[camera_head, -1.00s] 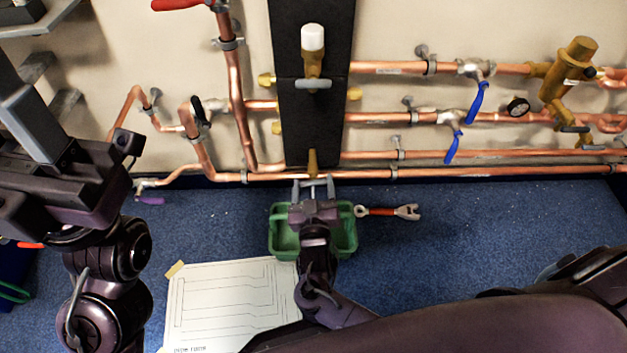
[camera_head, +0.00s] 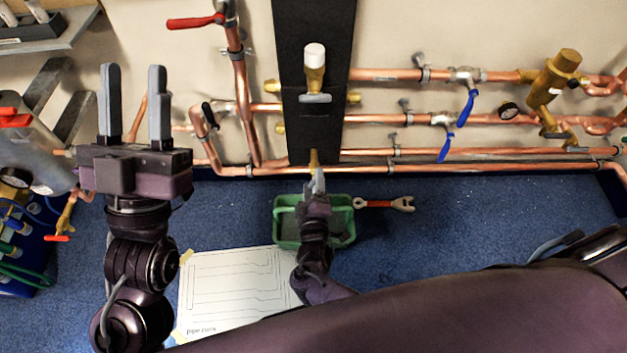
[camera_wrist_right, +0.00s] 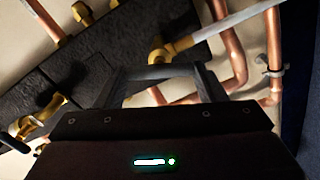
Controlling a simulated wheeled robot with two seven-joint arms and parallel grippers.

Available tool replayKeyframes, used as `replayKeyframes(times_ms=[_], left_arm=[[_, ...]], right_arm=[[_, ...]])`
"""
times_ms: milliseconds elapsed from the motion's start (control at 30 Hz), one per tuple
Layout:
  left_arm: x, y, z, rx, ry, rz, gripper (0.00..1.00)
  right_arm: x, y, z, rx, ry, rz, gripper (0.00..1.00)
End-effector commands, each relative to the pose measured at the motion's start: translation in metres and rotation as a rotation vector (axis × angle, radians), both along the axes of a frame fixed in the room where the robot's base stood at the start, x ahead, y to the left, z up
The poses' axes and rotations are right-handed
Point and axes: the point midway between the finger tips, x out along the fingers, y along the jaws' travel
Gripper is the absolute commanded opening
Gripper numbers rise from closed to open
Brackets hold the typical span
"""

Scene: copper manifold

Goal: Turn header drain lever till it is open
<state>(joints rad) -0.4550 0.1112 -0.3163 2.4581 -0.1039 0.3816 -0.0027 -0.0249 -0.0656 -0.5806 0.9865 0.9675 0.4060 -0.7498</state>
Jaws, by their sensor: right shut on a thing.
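The header drain is the brass fitting (camera_head: 314,160) at the bottom of the black panel (camera_head: 312,120). My right gripper (camera_head: 318,180) is up against it, above the green tray. In the right wrist view the drain's brass end (camera_wrist_right: 157,52) stands just beyond my fingers. A grey bar, seemingly the drain lever (camera_wrist_right: 160,72), spans between the two fingers, which are shut on it. How far the lever is turned is hard to tell. My left gripper (camera_head: 134,75) is open and empty, fingers upward, at the left in front of the wall.
A green tray (camera_head: 344,238) stands on the blue floor below the drain, with a red-handled wrench (camera_head: 385,204) beside it. Copper pipes with blue levers (camera_head: 468,106) run to the right. A paper drawing (camera_head: 235,285) lies in front. A hose unit stands far left.

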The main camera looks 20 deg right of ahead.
Motion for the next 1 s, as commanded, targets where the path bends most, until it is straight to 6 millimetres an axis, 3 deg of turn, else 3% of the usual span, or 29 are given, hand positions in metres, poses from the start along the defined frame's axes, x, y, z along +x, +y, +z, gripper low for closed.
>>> replayKeyframes(times_ms=[100,300,500,700,1000], left_arm=[[0.017,-0.008,-0.028,0.064,0.161,-0.002,0.39],[0.033,-0.017,-0.070,0.145,0.358,-0.006,0.39],[0.038,-0.021,-0.097,0.195,0.478,-0.010,0.39],[0.040,-0.023,-0.112,0.220,0.541,-0.012,0.39],[0.040,-0.023,-0.117,0.229,0.562,-0.012,0.39]], right_arm=[[0.001,0.001,0.002,-0.098,0.028,0.002,0.41],[0.001,0.001,0.001,-0.238,0.068,0.001,0.41],[0.001,0.001,-0.001,-0.336,0.097,0.002,0.41],[0.001,0.002,-0.001,-0.387,0.110,0.003,0.41],[0.001,0.002,-0.002,-0.407,0.116,0.003,0.41]])
